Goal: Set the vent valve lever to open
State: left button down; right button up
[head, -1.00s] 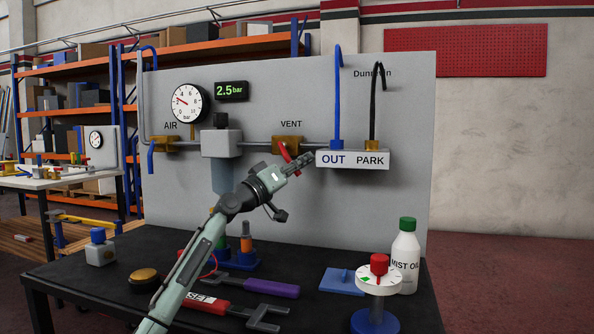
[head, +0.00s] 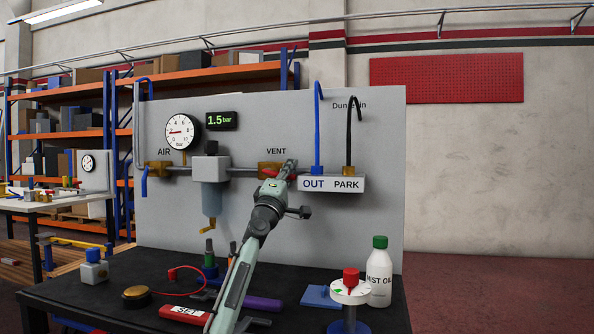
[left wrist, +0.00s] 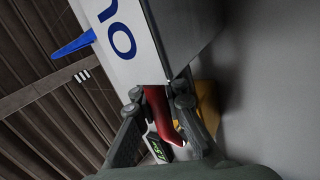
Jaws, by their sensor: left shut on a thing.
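The vent valve is a brass block (head: 265,168) on the pipe under the word VENT on the grey panel. Its red lever (left wrist: 158,112) shows in the left wrist view between the two fingers of my left gripper (left wrist: 160,96). In the head view my left gripper (head: 288,169) is at the valve's right side, shut on the lever and covering much of it. The lever looks roughly level, along the pipe. The display (head: 221,120) reads 1.5 bar and the round gauge (head: 182,132) stands low. My right gripper is not in view.
The white OUT/PARK block (head: 334,184) with blue and black hoses is just right of the gripper. A filter bowl (head: 212,198) hangs to the left. On the black table are a white bottle (head: 379,280), a red-knobbed dial (head: 350,290) and tools.

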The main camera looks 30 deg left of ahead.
pick_arm(q)
jog(key=shift+r+n+y, duration=0.15)
jog(key=shift+n+y, duration=0.35)
jog(key=shift+n, duration=0.1)
jog(key=c, duration=1.7)
grip_release()
jog(key=shift+a, duration=0.1)
jog(key=v, duration=1.2)
jog(key=shift+s, duration=0.1)
